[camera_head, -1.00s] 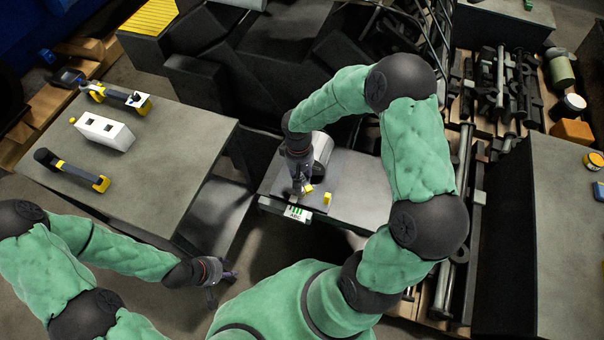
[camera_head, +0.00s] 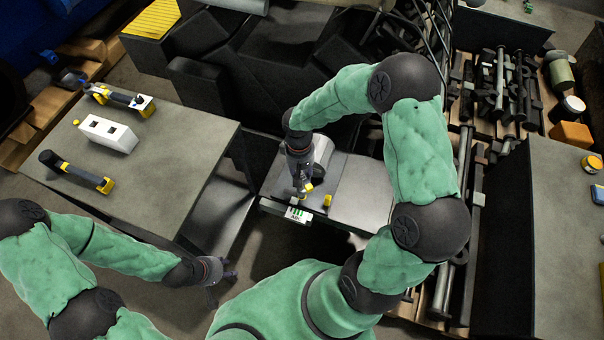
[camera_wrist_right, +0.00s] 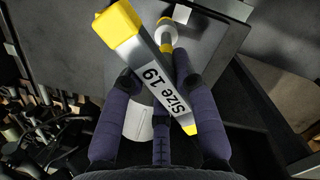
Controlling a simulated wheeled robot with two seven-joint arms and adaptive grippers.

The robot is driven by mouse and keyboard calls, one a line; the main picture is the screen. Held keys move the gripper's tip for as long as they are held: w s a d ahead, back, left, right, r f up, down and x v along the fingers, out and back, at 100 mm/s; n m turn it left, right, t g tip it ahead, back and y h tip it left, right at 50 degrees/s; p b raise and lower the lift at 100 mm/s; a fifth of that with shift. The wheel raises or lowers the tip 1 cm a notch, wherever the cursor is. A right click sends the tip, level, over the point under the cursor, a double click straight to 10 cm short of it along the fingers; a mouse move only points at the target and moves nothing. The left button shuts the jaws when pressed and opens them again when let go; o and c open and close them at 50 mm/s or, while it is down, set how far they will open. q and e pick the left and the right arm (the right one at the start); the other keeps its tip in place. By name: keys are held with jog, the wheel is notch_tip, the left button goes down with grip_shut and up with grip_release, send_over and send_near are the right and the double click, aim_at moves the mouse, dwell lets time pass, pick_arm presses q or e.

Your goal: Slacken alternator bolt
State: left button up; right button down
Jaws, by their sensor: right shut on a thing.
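A grey bar tool marked "Size 19" (camera_wrist_right: 158,82), with a yellow block end and a yellow tip, lies between my right fingers in the right wrist view. My right gripper (camera_wrist_right: 158,108) is shut on this tool. In the head view my right gripper (camera_head: 302,192) points down over the small grey stand. A round pale part with a yellow collar (camera_wrist_right: 167,38), perhaps the bolt, shows just beyond the tool; I cannot tell whether they touch. My left gripper (camera_head: 223,284) is empty, its fingers apart, off the left table's near edge.
The left grey table (camera_head: 175,180) holds a white box with two square holes (camera_head: 107,133) and two yellow-ended tools (camera_head: 122,98) (camera_head: 78,172). A grey cylinder (camera_head: 321,150) stands behind my right gripper. The small stand (camera_head: 365,190) is bare at right. Dark metal parts crowd the right.

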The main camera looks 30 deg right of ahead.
jog(key=shift+r+p, duration=0.3)
jog(key=shift+r, duration=0.3)
notch_tip(320, 180, up, 6)
jog(key=p, duration=0.4)
jog(key=shift+r, duration=0.1)
jog(key=s+a, duration=0.3)
jog(key=s, duration=0.3)
jog(key=shift+a, duration=0.35)
jog(key=shift+f, duration=0.2)
